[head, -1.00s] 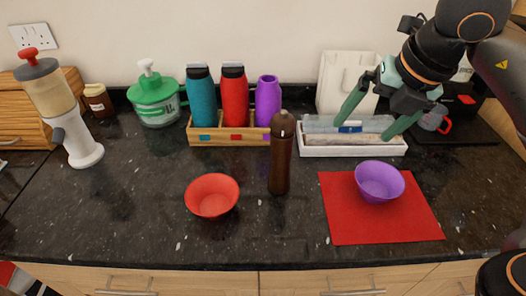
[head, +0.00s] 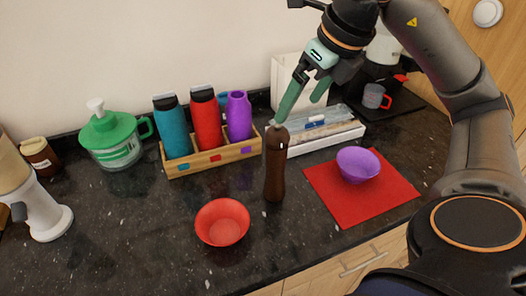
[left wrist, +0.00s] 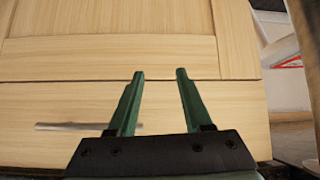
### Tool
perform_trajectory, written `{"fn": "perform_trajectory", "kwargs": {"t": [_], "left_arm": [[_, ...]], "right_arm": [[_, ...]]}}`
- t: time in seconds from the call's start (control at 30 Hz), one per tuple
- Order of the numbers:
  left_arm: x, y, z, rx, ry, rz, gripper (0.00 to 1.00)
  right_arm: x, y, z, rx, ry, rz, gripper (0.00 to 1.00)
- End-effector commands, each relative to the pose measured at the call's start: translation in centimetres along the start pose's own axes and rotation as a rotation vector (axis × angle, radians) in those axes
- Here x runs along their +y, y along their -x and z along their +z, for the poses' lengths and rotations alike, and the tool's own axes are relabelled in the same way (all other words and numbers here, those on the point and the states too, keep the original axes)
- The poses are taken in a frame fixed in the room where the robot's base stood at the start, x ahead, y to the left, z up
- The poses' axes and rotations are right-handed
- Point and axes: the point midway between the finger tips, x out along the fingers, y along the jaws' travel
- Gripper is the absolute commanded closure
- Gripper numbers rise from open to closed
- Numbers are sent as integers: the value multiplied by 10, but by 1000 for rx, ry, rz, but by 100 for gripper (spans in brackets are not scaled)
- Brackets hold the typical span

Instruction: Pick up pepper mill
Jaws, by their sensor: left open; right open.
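The pepper mill (head: 275,165) is dark brown, tall and upright on the counter in the head view, between the red bowl and the red mat. My right gripper (head: 299,110) is open, with green fingers, above and slightly right of the mill's top. One fingertip appears close to the mill's knob; I cannot tell whether it touches. Nothing is between the fingers. My left gripper (left wrist: 160,75) is open and empty in the left wrist view, facing wooden cabinet fronts. It is not in the head view, and the mill does not show in the left wrist view.
A red bowl (head: 222,222) stands left of the mill. A purple bowl (head: 358,166) is on a red mat (head: 330,207) at right. Behind are a wooden rack (head: 212,157) with bottles and a white tray (head: 345,138). A green-lidded jar (head: 113,140) stands left.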

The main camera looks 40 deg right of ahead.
Motion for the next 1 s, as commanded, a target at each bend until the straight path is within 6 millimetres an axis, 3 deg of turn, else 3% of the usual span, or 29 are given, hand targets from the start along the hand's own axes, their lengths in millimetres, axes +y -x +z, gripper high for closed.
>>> {"fn": "perform_trajectory", "kwargs": {"t": [0.17,0.5,0.77,1.0], "left_arm": [[0,0,1,-2,1,0,50],[0,-9,14,-6,4,1,50],[0,-9,14,-7,4,1,50],[1,-8,12,-7,4,1,50]], "right_arm": [[0,-2,0,1,24,0,1],[0,-59,-1,5,24,-1,1],[0,-79,1,3,24,0,1],[2,-115,3,4,22,1,1]]}}
